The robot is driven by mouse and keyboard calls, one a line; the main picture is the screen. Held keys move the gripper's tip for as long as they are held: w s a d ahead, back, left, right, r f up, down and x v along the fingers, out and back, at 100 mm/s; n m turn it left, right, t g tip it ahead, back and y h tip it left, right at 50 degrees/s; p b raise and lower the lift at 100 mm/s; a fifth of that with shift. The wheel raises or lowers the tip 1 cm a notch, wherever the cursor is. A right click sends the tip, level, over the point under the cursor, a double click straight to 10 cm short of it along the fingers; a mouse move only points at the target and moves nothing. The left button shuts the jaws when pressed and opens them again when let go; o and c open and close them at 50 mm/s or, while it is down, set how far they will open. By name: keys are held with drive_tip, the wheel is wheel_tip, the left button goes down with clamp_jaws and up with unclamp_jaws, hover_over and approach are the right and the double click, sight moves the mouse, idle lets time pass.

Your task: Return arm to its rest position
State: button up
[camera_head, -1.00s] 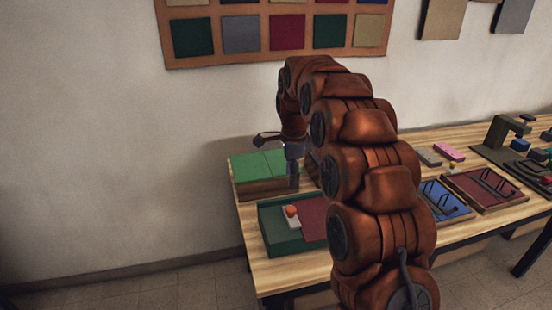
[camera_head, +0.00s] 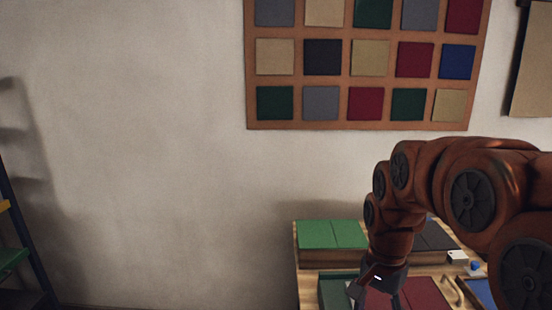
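My orange-brown arm (camera_head: 470,190) reaches in from the right edge of the head view and bends down over the workbench. My gripper (camera_head: 375,290) hangs at its end, pointing down over the trays near the lower edge of the picture. Its fingertips are small and partly cut off at the bottom, so I cannot tell whether it is open or shut. I see nothing clearly held in it.
Green covers (camera_head: 333,234) lie on a wooden block at the bench's left end. Dark red trays (camera_head: 428,292) lie below and beside my gripper. A swatch board (camera_head: 345,87) hangs on the wall. A shelf (camera_head: 20,250) stands at far left; bare wall lies between.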

drive_tip(key=s+f+n, duration=0.2)
drive_tip(key=s+n, duration=0.2)
drive_tip(key=s, duration=0.6)
drive_tip(key=s+f+n, duration=0.3)
drive_tip(key=s+n, duration=0.2)
drive_tip(key=s, duration=0.6)
drive_tip(key=shift+a+g, duration=0.4)
drive_tip(key=shift+d, duration=0.1)
